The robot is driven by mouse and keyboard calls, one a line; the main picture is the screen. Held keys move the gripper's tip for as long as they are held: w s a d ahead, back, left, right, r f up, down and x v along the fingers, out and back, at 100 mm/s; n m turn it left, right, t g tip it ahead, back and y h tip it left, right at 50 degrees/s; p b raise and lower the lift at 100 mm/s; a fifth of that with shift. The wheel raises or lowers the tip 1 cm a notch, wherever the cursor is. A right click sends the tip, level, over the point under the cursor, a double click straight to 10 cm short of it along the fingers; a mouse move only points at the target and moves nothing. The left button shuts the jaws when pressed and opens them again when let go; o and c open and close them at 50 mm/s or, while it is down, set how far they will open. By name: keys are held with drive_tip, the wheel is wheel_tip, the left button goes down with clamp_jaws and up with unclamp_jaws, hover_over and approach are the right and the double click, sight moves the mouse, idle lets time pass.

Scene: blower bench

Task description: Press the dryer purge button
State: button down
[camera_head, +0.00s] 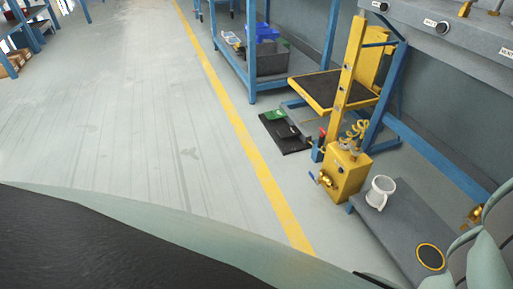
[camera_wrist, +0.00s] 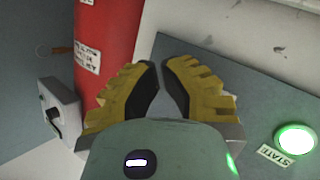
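My gripper (camera_wrist: 160,68) shows in the wrist view, with yellow ribbed fingers and dark pads. Its fingertips are close together, with a thin gap and nothing held between them. A lit green round button (camera_wrist: 296,139) is on a grey panel to the right of the fingers, apart from them. In the head view, two black round buttons, one nearer (camera_head: 443,28) and one farther (camera_head: 380,5), are on a grey bench front with small white labels. I cannot tell which button is the dryer purge. My gripper's fingers are not visible in the head view.
In the wrist view, a red cylinder (camera_wrist: 105,35) and a grey box with a black knob (camera_wrist: 58,112) are left of the fingers. Open floor is at left.

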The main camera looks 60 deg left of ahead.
drive_tip(key=shift+r, duration=0.1)
idle(0.5)
drive_tip(key=shift+s+a+p, duration=0.2)
drive_tip(key=shift+s+p, duration=0.3)
drive_tip(key=shift+s, duration=0.1)
drive_tip(key=shift+s, duration=0.1)
drive_tip(key=shift+s+a+p, duration=0.2)
drive_tip(key=shift+s+p, duration=0.3)
drive_tip(key=shift+s, duration=0.3)
drive_tip(key=shift+s+a+p, duration=0.15)
drive_tip(key=shift+s+p, duration=0.4)
drive_tip(key=shift+s, duration=0.25)
drive_tip(key=shift+s+a+p, duration=0.2)
drive_tip(key=shift+s+p, duration=0.3)
drive_tip(key=shift+s, duration=0.3)
